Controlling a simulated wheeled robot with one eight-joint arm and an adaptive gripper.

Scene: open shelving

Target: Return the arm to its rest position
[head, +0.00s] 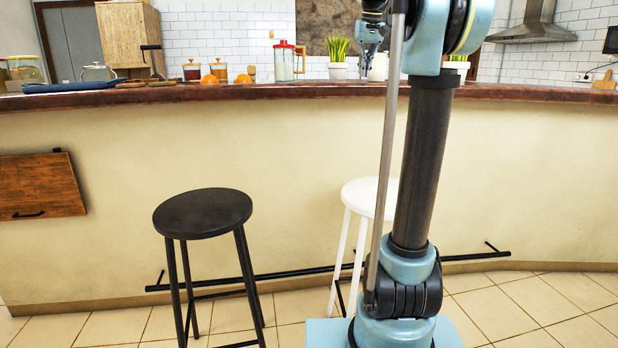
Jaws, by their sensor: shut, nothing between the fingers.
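My arm (420,165) stands upright in the right half of the head view, a dark column with light blue joints. Its upper links run out of the top of the picture. My gripper (364,70) shows small and partly behind the arm, hanging with its fingers down above the counter. It is shut and holds nothing. It appears apart from the counter top, near a potted plant (338,66) and a white container (378,68).
A long counter (250,93) with a wooden top crosses the view. A black stool (203,213) and a white stool (367,197) stand before it, the white one partly behind my arm. Tiled floor is clear at right.

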